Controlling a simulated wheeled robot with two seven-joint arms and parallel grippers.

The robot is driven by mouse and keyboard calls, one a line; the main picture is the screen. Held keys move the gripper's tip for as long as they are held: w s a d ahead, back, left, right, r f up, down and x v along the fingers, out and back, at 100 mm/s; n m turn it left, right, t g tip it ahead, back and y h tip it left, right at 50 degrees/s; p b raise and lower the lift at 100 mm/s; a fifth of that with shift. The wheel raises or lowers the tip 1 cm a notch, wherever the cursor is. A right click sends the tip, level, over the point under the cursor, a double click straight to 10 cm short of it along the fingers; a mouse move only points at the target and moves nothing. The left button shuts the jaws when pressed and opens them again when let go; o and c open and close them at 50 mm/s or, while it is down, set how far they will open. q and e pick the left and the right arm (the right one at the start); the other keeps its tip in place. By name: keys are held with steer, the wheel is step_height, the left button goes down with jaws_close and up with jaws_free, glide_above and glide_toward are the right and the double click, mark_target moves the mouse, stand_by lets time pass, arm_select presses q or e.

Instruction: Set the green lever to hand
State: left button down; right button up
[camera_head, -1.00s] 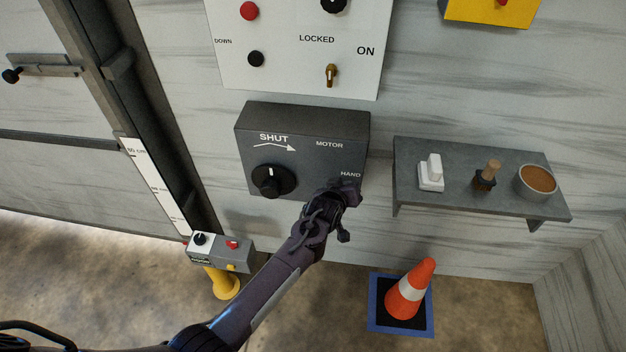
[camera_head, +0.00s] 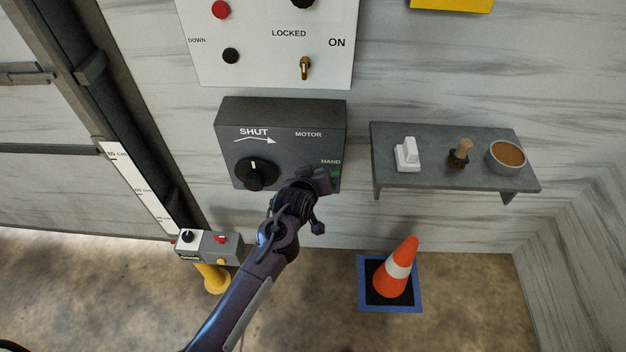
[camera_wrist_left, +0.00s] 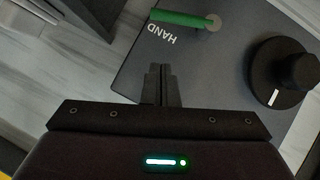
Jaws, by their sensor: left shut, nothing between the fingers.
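The green lever (camera_wrist_left: 185,18) is on the dark grey box (camera_head: 235,115), with its handle beside the HAND label. In the left wrist view its round pivot is at the handle's right end. In the head view only a small green part (camera_head: 336,174) shows just below HAND; my gripper hides the rest. MOTOR is printed higher on the box. My left gripper (camera_wrist_left: 161,84) is shut and empty, in front of the box's lower right part. In the wrist view its fingertips are apart from the lever in the picture. It also shows in the head view (camera_head: 325,183).
A black knob (camera_head: 256,174) marked SHUT sits left on the box. A white panel (camera_head: 270,70) with switches is above. A shelf (camera_head: 440,180) with small items is at right. A pedestal control box (camera_head: 208,246) and an orange cone (camera_head: 397,268) stand below.

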arm_select(q)
steer(key=v, duration=0.4)
steer(key=shift+s+r+b, duration=0.1)
steer(key=shift+r+b, duration=0.05)
steer(key=shift+b, duration=0.15)
arm_select(e)
steer(key=shift+w+f, duration=0.25)
steer(key=shift+f, duration=0.15)
